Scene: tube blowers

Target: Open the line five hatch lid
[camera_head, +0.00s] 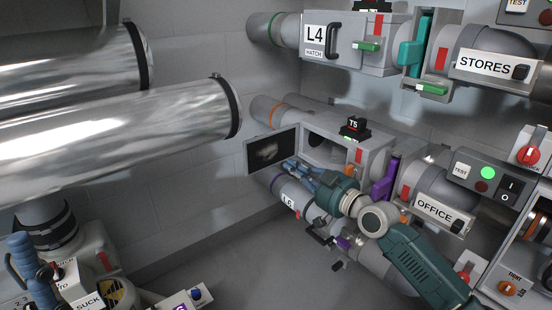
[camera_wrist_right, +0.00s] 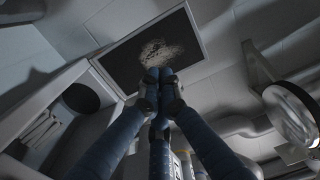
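The line five hatch (camera_head: 376,151) is the grey box with a T5 tag (camera_head: 353,124) on top. Its lid (camera_head: 272,149) stands swung out to the left, and the opening (camera_head: 322,148) shows. The lid's dark inner face has a pale speckled patch. The lid also shows in the right wrist view (camera_wrist_right: 187,41), with the opening (camera_wrist_right: 82,98) at left. My right gripper (camera_head: 290,164) is just below and in front of the lid, its blue fingertips (camera_wrist_right: 158,78) drawn together. Contact with the lid is unclear. My left gripper (camera_head: 25,262) is partly seen at lower left.
The closed L4 hatch (camera_head: 343,45) is above. A lower box with a purple-ringed pipe is partly hidden behind my right arm. An OFFICE pipe (camera_head: 437,211) and switch panel (camera_head: 488,178) are at right. Large shiny pipes (camera_head: 120,135) cross upper left. Floor at centre is clear.

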